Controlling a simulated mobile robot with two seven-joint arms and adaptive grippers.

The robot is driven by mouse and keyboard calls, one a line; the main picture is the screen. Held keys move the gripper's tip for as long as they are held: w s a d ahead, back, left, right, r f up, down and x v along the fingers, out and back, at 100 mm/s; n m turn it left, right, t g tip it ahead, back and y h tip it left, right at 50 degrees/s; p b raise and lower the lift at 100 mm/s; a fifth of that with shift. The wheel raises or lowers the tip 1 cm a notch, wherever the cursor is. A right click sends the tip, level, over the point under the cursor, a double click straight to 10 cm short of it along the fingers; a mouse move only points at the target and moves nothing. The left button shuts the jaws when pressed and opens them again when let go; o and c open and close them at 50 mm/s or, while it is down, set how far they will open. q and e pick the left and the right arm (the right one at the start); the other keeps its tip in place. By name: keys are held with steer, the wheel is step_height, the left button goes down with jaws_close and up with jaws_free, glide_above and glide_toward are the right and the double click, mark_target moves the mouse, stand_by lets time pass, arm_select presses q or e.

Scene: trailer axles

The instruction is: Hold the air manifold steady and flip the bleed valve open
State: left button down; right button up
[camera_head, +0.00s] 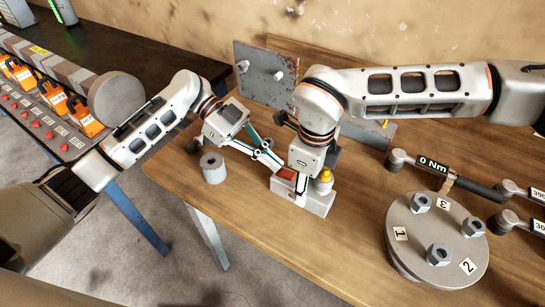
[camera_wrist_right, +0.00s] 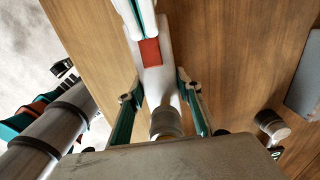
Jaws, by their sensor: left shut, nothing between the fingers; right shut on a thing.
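The air manifold (camera_head: 316,204) is a pale grey block near the table's front edge, with a yellow-topped fitting (camera_head: 324,176) on its right. My right gripper (camera_wrist_right: 158,92) comes down from above with a finger on each side of the manifold, shut on it. The red bleed valve lever (camera_head: 286,174) lies at the manifold's left part. My left gripper (camera_head: 278,166) is shut and empty, its fingertips right at the red lever. In the right wrist view the left fingertips (camera_wrist_right: 143,22) meet the red lever (camera_wrist_right: 150,52); I cannot tell whether they touch.
A grey cylinder (camera_head: 212,168) stands left of the manifold near the edge. A round flange with numbered nuts (camera_head: 437,245) and a torque wrench reading 0 Nm (camera_head: 460,182) lie to the right. An upright metal plate (camera_head: 264,75) stands behind. The front-middle tabletop is clear.

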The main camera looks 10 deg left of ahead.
arm_select(q)
steer(key=shift+r, duration=0.15)
steer(key=shift+r, duration=0.65)
steer(key=f+v, duration=0.1)
steer(key=v, duration=1)
steer(key=shift+a+r, duration=0.2)
steer(key=shift+a, duration=0.25)
steer(key=shift+w, duration=0.1)
arm_select(e)
steer(key=o, duration=1.5)
